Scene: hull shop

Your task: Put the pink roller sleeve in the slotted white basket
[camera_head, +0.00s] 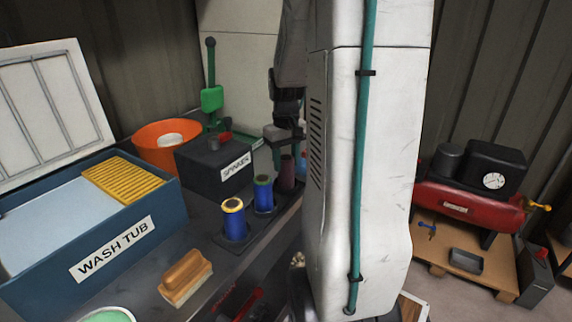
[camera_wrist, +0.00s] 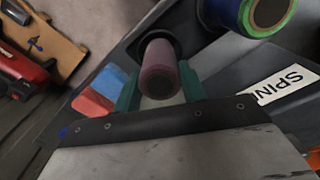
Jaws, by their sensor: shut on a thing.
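The pink roller sleeve (camera_head: 287,172) stands upright at the far end of a dark rack, partly hidden behind my arm in the head view. In the wrist view the sleeve (camera_wrist: 158,58) shows end-on between the teal fingers of my gripper (camera_wrist: 159,90). My gripper is shut on it, and the sleeve's base still appears to be at the rack. In the head view my gripper (camera_head: 281,150) is seen from the side, with its fingers reaching down around the sleeve. I cannot make out a slotted white basket in either view.
Blue sleeves (camera_head: 235,219) (camera_head: 263,194) stand beside it on the rack. The spinner box (camera_head: 212,168), orange bucket (camera_head: 163,147), wash tub (camera_head: 120,245) and wooden brush (camera_head: 186,277) share the bench. Red and blue blocks (camera_wrist: 97,93) lie close by my gripper. A red compressor (camera_head: 468,200) stands at right.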

